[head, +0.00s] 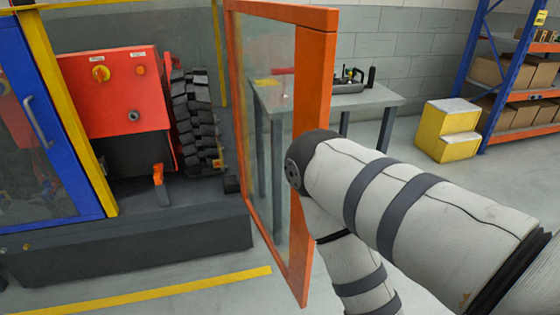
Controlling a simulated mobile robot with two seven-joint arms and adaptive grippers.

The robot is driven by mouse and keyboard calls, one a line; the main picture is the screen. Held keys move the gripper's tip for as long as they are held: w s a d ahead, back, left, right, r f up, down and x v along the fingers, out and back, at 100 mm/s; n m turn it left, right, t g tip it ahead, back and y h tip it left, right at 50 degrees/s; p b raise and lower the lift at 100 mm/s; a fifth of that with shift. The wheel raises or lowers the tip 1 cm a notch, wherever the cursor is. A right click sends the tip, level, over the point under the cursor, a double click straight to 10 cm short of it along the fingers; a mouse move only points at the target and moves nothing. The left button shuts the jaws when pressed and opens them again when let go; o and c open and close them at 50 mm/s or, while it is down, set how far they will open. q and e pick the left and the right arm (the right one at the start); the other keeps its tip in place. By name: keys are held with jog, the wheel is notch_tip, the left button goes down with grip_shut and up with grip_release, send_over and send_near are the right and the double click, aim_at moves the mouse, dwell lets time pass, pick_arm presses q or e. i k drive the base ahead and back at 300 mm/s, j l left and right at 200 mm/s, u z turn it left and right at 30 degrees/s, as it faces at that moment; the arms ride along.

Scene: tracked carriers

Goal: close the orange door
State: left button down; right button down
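The orange door (315,88) is an orange frame around a clear pane. It stands open, swung out from the yellow-framed enclosure toward me. Its hinge side is at the back, near the tracked orange machine. My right arm comes in from the right, with its bent joint in front of the door's near upright and hiding part of it. I cannot tell whether the arm touches the door. The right gripper is hidden or out of the picture. My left arm and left gripper do not show.
A tracked orange carrier (112,93) stands inside the enclosure on a dark base (130,243). A blue-framed door (62,222) is at left. A grey table (375,97) with tools stands behind the orange door. Yellow steps (440,133) and a shelf rack (492,75) are at right.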

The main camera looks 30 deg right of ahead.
aim_at(316, 36)
jog(key=l+u, duration=0.45)
jog(key=l, duration=1.15)
jog(key=i+l, duration=0.1)
jog(key=l, duration=0.2)
jog(key=i+l, duration=0.1)
jog(key=l, duration=0.2)
jog(key=i+l, duration=0.1)
jog(key=l, duration=0.2)
